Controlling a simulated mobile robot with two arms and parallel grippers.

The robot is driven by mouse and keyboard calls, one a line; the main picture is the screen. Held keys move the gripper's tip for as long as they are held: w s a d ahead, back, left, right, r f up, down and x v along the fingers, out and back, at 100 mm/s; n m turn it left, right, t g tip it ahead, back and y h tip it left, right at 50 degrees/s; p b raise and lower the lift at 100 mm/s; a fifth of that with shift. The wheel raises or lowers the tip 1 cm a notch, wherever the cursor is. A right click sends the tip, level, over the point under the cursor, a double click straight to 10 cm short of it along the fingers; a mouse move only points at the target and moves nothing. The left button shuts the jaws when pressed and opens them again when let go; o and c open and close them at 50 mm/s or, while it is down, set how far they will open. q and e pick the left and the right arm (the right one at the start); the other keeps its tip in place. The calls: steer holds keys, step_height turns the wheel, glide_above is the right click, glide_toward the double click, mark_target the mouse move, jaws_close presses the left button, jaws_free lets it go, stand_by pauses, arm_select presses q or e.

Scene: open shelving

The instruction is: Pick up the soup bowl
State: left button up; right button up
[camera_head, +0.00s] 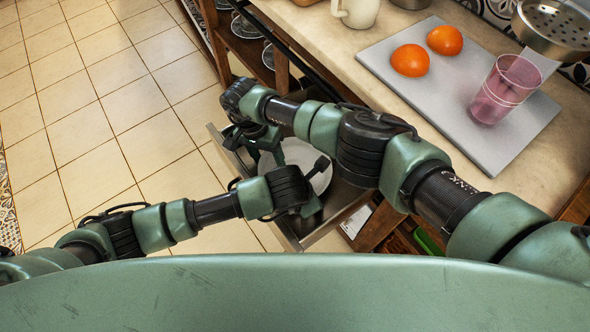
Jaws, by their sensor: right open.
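A white round bowl (296,153) lies in an open drawer (342,196) below the counter, partly hidden by my arms. My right gripper (262,156) reaches over from the right and points down at the left side of the bowl. Its jaws are apart, and I cannot tell whether they touch the rim. My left gripper (314,186) comes in from the left, over the near right part of the bowl.
On the counter, a grey board (460,115) holds two oranges (411,60) and a pink glass (503,90). A metal colander (556,27) and a cream mug (357,11) are nearby. Tiled floor (110,110) at left is clear.

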arm_select(q)
jaws_close()
arm_select(e)
jaws_close()
arm_select(q)
steer(key=shift+r, duration=0.15)
